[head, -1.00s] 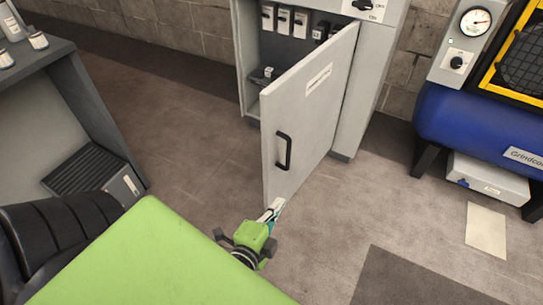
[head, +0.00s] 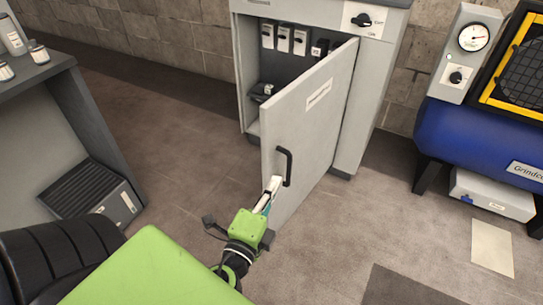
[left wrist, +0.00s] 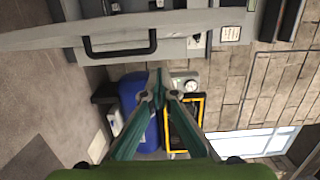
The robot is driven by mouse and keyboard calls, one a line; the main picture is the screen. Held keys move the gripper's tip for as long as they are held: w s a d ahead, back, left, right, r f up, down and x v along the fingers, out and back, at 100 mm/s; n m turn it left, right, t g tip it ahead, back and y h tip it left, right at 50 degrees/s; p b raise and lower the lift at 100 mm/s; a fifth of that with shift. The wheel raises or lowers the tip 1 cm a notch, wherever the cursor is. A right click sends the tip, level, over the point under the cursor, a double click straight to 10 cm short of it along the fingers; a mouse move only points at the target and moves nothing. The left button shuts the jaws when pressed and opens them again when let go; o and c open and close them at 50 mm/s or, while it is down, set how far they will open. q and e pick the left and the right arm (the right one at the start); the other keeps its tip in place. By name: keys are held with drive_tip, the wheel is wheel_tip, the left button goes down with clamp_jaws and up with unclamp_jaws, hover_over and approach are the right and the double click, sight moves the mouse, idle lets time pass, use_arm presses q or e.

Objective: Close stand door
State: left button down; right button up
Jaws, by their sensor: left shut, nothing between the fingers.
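The stand door (head: 307,130) is a grey panel, hinged on the right side of the grey stand (head: 369,100) and standing wide open. Its black handle (head: 285,167) is near its free edge; the handle also shows in the left wrist view (left wrist: 121,48). My left gripper (head: 275,184) is shut and empty, in front of the door's outer face, close by the lower end of the handle. I cannot tell whether it touches the door. In the left wrist view its fingertips (left wrist: 158,86) meet below the door. My right gripper is not seen.
A blue compressor tank (head: 478,145) stands to the right, with a pale box (head: 493,194) under it. A grey bench (head: 85,125) with bottles is on the left. The floor (head: 175,150) left of the door is clear.

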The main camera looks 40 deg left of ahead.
sight(271, 159)
use_arm(q)
drive_tip(key=shift+w+a+p, duration=0.5)
drive_tip(key=shift+w+a, duration=0.4)
drive_tip(key=shift+w, duration=0.25)
drive_tip(key=shift+w+a+p, duration=0.5)
drive_tip(key=shift+w+a, duration=0.45)
drive_tip(key=shift+w, duration=0.25)
drive_tip(key=shift+w+a+p, duration=0.5)
drive_tip(key=shift+w+a, duration=0.4)
drive_tip(key=shift+w, duration=0.25)
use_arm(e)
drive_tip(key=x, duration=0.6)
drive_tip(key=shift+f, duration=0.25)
use_arm(q)
drive_tip(key=shift+a, duration=0.1)
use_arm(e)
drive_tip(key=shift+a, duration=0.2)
